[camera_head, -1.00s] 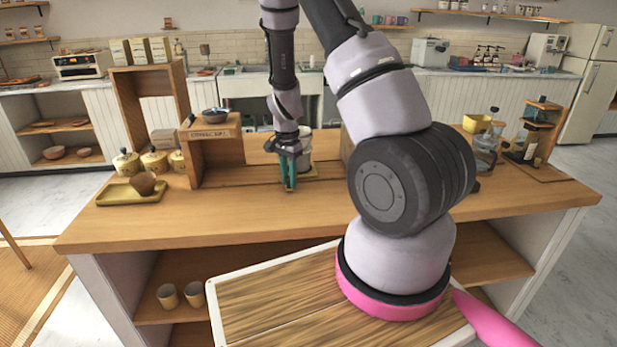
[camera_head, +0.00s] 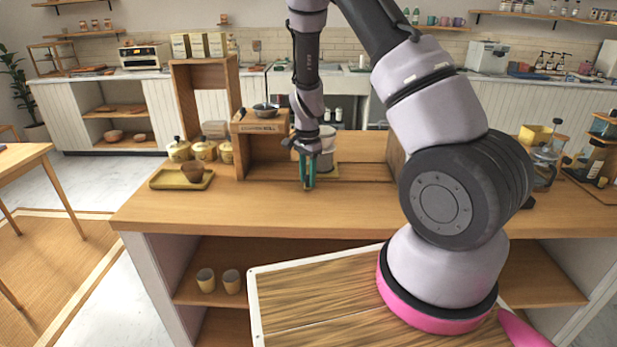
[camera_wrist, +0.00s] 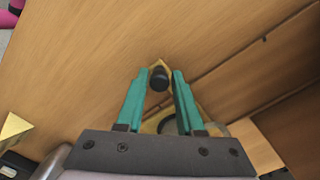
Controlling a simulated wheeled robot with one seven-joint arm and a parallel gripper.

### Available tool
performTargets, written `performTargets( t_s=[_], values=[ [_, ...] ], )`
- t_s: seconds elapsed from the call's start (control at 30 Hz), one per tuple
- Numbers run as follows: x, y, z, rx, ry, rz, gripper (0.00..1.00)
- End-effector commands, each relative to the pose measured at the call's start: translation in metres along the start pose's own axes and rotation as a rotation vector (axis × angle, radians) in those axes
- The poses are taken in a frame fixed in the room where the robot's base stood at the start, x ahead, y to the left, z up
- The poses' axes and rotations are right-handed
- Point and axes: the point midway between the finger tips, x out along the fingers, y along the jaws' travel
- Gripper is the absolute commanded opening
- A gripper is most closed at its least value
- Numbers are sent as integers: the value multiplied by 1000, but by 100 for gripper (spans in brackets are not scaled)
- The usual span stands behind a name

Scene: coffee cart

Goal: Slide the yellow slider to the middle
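The yellow slider (camera_wrist: 158,66) shows in the wrist view as a yellow piece with a black knob (camera_wrist: 160,78) on it. My gripper (camera_wrist: 164,72) has its two teal fingers on either side of the knob, with a narrow gap visible at each side. A light round container (camera_head: 327,150) stands on that base, between the left box and the right wall of the recess. My gripper and wrist partly hide the slider and container.
A wooden box (camera_head: 262,152) stands just left of the slider. A yellow tray (camera_head: 180,178) with a brown bowl lies further left, by several yellow pots. Glassware stands at the right end. The wooden counter's front (camera_head: 240,208) is clear.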

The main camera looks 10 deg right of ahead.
Motion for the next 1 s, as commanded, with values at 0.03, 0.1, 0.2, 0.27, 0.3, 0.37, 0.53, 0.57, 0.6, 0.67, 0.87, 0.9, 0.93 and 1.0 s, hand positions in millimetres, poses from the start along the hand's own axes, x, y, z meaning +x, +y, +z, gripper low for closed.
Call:
performTargets(
  t_s=[0.03, 0.1, 0.2, 0.27, 0.3, 0.37, 0.53, 0.57, 0.6, 0.67, 0.87, 0.9, 0.93, 1.0],
  values=[
    [0, 0, 0, 0, 0, 0, 56],
    [0, 0, 0, 0, 0, 0, 56],
    [0, 0, 0, 0, 0, 1, 56],
    [0, 0, 0, 0, 0, 1, 56],
    [0, 0, 0, 0, 0, 1, 56],
    [-1, 0, 0, 0, 0, 1, 56],
    [-20, 0, 0, -1, 1, -2, 56],
    [-26, -1, 1, -2, 1, -4, 56],
    [-34, -1, 0, -2, 1, -3, 56],
    [-47, -1, 0, -2, 1, -4, 56],
    [-85, 0, 0, -2, 0, -2, 56],
    [-91, -1, 0, -1, 0, -3, 56],
    [-95, 0, 0, -1, 0, -3, 56],
    [-101, 0, 0, -1, 0, -1, 56]
  ],
)
